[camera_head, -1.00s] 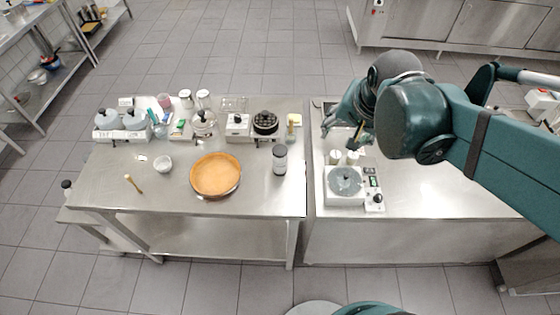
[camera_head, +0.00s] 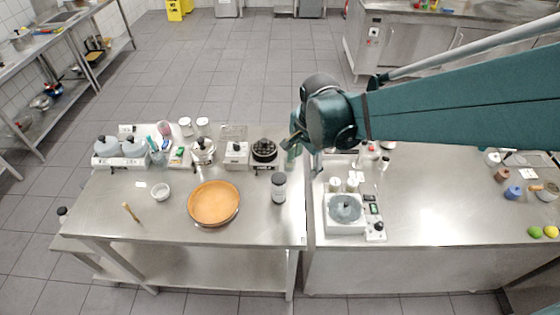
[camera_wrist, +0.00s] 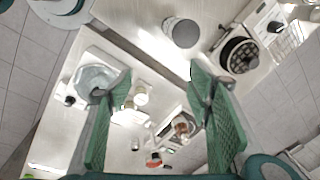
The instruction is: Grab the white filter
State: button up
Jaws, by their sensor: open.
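My gripper (camera_head: 291,152) is open and empty, raised over the back of the worktops near the gap between the two tables. In the wrist view its two green fingers (camera_wrist: 158,78) are spread wide with nothing between them. I cannot tell for certain which thing is the white filter. A small white bowl-shaped piece (camera_head: 161,191) stands on the left table, with a flat white piece (camera_head: 141,184) beside it. Two small white-topped jars (camera_head: 343,184) stand behind a white device on the right table; they also show in the wrist view (camera_wrist: 139,95). My gripper touches none of these.
A round orange-brown pan (camera_head: 214,203) and a dark-lidded jar (camera_head: 279,187) stand on the left table (camera_head: 240,232). Devices, including a black-topped burner (camera_head: 264,150), line its back edge. The white device (camera_head: 345,209) stands on the right table (camera_head: 430,215), whose middle front is clear.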

aim_at(279, 177)
jog(key=w+a+f+m, duration=0.1)
jog(key=a+f, duration=0.1)
jog(key=f, duration=0.1)
jog(key=w+a+f+m+g, duration=0.1)
jog(key=a+f, duration=0.2)
jog(key=f, duration=0.1)
jog(key=a+f+m+g, duration=0.1)
jog(key=a+f+m, duration=0.1)
jog(key=a+f, duration=0.1)
jog(key=shift+w+f+h+b, duration=0.3)
jog(key=shift+w+f, duration=0.05)
jog(key=shift+w, duration=0.05)
jog(key=shift+f, duration=0.1)
jog(key=shift+f, duration=1.2)
jog(key=shift+d+f, duration=0.15)
jog(key=shift+f, duration=1.15)
jog(key=shift+d+f, duration=0.1)
jog(key=shift+f, duration=1.2)
jog(key=shift+c, duration=0.4)
jog(key=c, duration=1)
